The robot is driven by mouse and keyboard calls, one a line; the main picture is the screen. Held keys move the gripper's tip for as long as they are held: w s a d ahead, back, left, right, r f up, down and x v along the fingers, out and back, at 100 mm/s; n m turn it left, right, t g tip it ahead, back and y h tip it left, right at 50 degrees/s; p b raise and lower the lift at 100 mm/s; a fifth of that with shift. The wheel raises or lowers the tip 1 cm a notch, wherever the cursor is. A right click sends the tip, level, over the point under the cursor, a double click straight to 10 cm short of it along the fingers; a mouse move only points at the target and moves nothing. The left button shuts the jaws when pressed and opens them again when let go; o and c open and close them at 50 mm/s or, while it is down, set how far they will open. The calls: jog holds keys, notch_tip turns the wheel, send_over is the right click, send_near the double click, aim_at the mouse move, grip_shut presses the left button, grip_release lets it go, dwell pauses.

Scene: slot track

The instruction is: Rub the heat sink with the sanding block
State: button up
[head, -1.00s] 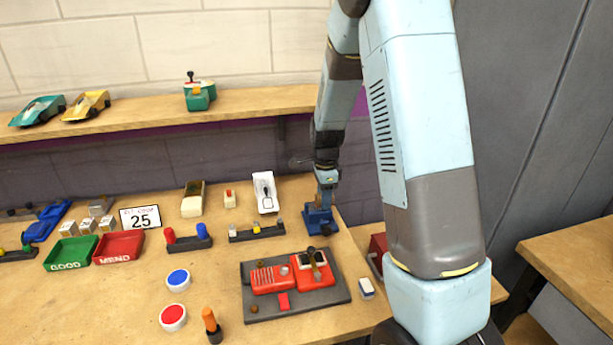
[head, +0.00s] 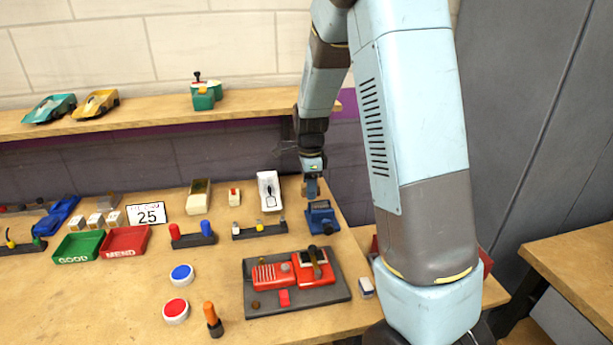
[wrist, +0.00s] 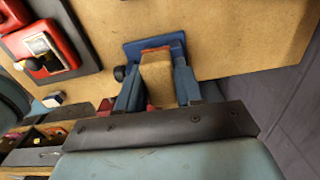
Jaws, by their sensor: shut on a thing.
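My gripper (head: 312,192) hangs over the right part of the bench, just above a blue holder (head: 321,217) with a dark knob. In the wrist view my gripper (wrist: 157,86) is shut on a tan block (wrist: 156,72), which I take for the sanding block. The blue holder (wrist: 177,46) shows behind it. The block is hard to make out in the head view. A red unit (head: 312,268) lies on a dark tray (head: 325,293) nearer the front. The ribbed patch (head: 268,274) on its left half looks like the heat sink. My gripper is apart from it.
A small white block (head: 366,287) lies right of the tray. A dark rack (head: 259,230) with coloured knobs stands left of the holder. An orange-handled tool (head: 212,318) and red (head: 176,310) and blue buttons (head: 181,274) lie left. A shelf (head: 150,118) runs behind.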

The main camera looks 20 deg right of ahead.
jog(key=shift+r, duration=1.95)
